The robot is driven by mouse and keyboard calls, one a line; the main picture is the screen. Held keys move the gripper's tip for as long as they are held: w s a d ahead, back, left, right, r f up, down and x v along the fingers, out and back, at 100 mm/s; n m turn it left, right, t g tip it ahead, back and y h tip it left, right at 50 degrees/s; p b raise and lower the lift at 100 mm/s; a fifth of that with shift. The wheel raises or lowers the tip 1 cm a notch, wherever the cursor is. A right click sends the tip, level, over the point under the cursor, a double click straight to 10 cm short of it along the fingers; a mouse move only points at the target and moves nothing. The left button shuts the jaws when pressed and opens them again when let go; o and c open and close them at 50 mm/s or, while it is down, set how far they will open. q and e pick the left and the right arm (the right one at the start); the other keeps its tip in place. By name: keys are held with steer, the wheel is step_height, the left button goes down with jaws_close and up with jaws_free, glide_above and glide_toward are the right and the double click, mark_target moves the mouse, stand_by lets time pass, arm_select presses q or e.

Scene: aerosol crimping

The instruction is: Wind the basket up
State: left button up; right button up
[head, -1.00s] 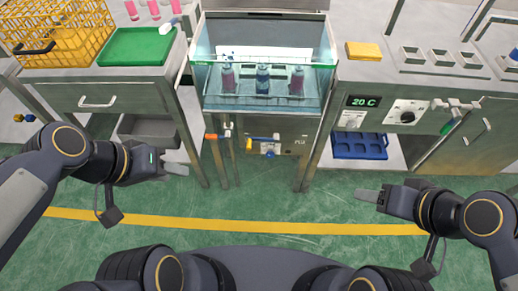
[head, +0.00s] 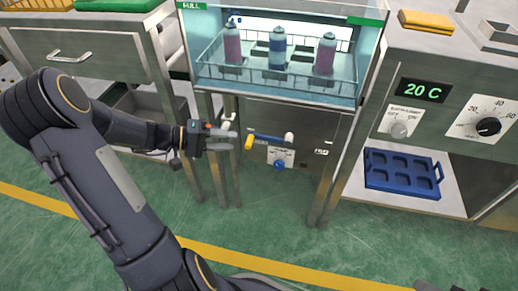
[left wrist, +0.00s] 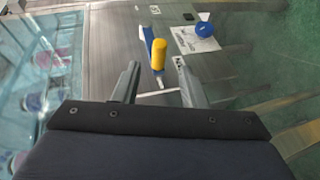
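The wire basket (head: 212,55) sits inside the glass tank (head: 205,84) and holds a pink can (head: 233,46), a blue can (head: 277,50) and another pink can (head: 324,55), all upright. On the tank's front panel is a crank with a blue arm (head: 270,138) and a yellow grip (head: 250,142). My left gripper (head: 226,141) is open and empty, just left of the yellow grip. In the left wrist view, the yellow grip (left wrist: 158,54) lies ahead, between the lines of the open fingers (left wrist: 157,84), apart from them. My right gripper is out of view.
A blue knob (head: 279,165) sits below the crank. An orange-ended valve handle (head: 206,128) and pipes are close behind my left gripper. A blue tray (head: 402,172) lies on the lower shelf at right, under the 20 C display (head: 422,91). Green floor is free in front.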

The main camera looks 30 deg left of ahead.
mark_target(249, 140)
arm_select(q)
steer(key=b+x, duration=0.2)
steer(key=x, duration=0.5)
steer(key=shift+d, duration=0.1)
steer(key=shift+c, duration=0.5)
jaws_close()
